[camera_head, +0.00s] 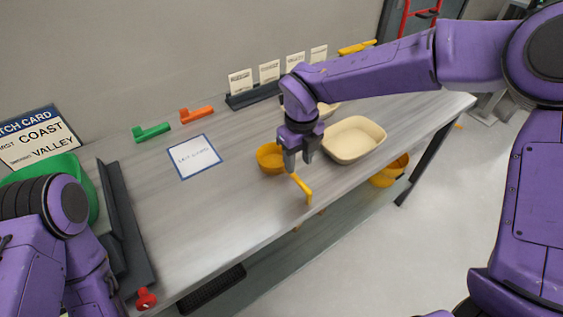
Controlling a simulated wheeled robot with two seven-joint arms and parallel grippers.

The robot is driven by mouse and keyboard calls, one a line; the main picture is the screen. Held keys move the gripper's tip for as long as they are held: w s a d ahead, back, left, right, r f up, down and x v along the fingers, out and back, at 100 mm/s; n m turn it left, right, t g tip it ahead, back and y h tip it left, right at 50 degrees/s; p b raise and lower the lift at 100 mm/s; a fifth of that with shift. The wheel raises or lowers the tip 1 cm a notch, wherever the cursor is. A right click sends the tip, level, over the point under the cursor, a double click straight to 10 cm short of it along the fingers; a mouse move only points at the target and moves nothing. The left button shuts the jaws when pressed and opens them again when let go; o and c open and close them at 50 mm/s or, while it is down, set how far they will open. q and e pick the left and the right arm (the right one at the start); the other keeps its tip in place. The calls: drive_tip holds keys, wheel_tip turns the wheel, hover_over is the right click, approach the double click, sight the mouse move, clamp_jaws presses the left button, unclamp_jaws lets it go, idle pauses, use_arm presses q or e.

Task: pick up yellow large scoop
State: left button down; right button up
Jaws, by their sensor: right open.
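The yellow large scoop (267,154) rests on the grey table, left of the cream tray, with its round bowl towards the back. A yellow handle (303,188) points to the table's front edge and appears to belong to it. My right gripper (299,163) is open and reaches down over the scoop, beside the bowl and at the near end of the handle. It hides the joint between bowl and handle. I cannot tell whether the fingers touch the handle. Only links of my left arm show at the lower left; its gripper is outside the view.
A cream tray (352,141) stands right of the scoop. Green (151,132) and orange (196,115) pieces lie at the back, near a blue-edged card (194,157). A yellow bucket (389,172) hangs below the table's right side. The table's front middle is clear.

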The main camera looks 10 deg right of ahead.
sight(294, 179)
drive_tip(key=f, duration=0.2)
drive_tip(key=f+p, duration=0.1)
drive_tip(key=f, duration=0.2)
drive_tip(key=a+f, duration=0.1)
drive_tip(key=f, duration=0.1)
drive_tip(key=shift+f, duration=0.35)
clamp_jaws()
